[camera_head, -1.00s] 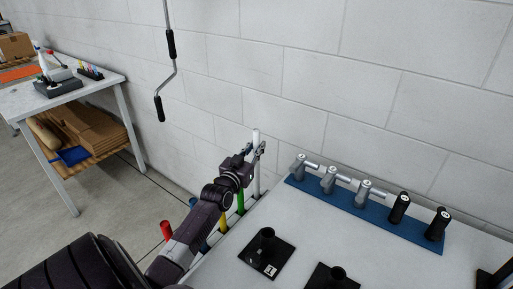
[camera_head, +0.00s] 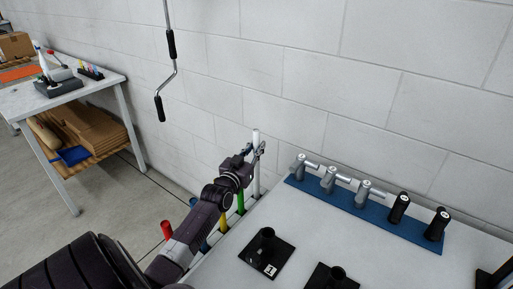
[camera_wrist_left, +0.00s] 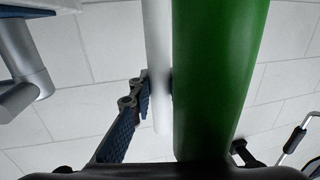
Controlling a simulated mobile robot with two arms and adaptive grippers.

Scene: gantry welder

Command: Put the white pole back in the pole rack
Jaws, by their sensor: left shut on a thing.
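The white pole (camera_head: 256,137) stands about upright near the wall, at the far end of a row of coloured poles. My left gripper (camera_head: 256,152) is shut on it near its upper end. In the left wrist view the white pole (camera_wrist_left: 157,45) runs beside a blue-padded finger (camera_wrist_left: 122,130); the other finger is largely hidden behind the green pole (camera_wrist_left: 215,75). The green pole also shows in the head view (camera_head: 240,203), just below my wrist. The pole rack is hard to make out along the table's left edge, and the white pole's lower end is hidden. My right gripper is out of view.
Yellow (camera_head: 224,223), blue and red (camera_head: 166,230) poles stand in the row near my forearm. A blue strip (camera_head: 385,226) with clamps and black handles lies along the wall. Black socket bases (camera_head: 268,258) stand on the white table. A crank (camera_head: 165,75) hangs by the wall.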

